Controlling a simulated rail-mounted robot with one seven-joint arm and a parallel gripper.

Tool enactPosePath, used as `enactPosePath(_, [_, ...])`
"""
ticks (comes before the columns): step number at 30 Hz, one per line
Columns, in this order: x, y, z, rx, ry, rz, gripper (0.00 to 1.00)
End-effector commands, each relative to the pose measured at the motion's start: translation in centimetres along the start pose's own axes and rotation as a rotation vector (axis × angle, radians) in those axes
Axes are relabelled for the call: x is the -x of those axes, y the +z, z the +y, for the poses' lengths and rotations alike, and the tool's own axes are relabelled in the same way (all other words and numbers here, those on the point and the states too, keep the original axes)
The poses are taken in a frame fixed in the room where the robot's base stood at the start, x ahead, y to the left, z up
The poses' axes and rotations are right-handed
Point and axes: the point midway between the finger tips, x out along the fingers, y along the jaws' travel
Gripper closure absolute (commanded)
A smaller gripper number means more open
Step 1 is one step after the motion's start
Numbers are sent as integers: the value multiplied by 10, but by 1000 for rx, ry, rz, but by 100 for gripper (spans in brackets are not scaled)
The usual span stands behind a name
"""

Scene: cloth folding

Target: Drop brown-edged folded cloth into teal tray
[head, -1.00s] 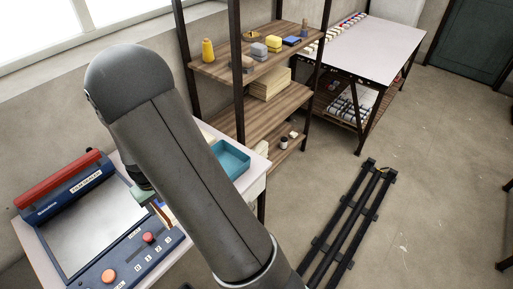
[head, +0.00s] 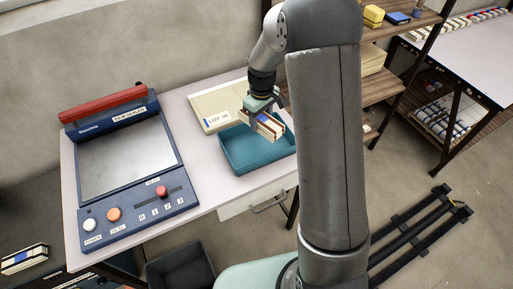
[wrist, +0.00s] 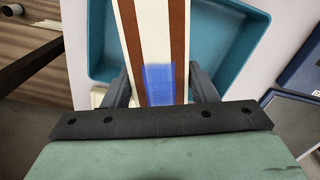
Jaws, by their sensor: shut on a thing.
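The folded cloth (head: 262,125) is cream with brown edges and a blue patch. In the wrist view the cloth (wrist: 153,35) runs up between the two fingers, its blue patch close to the palm. My gripper (head: 268,107) is shut on the cloth and holds it over the teal tray (head: 238,161). In the wrist view the tray (wrist: 228,72) lies beneath the cloth, on both sides of it. The part of the tray floor that shows is empty.
A blue sealing machine (head: 124,165) with a red bar stands on the left of the white table (head: 200,95). A cream board with a label (head: 216,120) lies behind the tray. A shelf rack (head: 400,60) stands to the right. A dark bin (head: 182,268) is below the table's front edge.

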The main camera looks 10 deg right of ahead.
Motion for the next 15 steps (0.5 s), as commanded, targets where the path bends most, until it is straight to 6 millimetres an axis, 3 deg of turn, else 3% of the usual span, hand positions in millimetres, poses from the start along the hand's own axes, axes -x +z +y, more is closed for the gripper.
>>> enactPosePath(3, [-9,0,0,0,1,2,75])
enactPosePath(11, [-9,0,0,-1,1,2,75])
enactPosePath(12, [-9,0,0,-1,1,2,39])
enactPosePath(14, [-9,0,0,-1,1,2,22])
enactPosePath(15, [-9,0,0,-1,1,2,22])
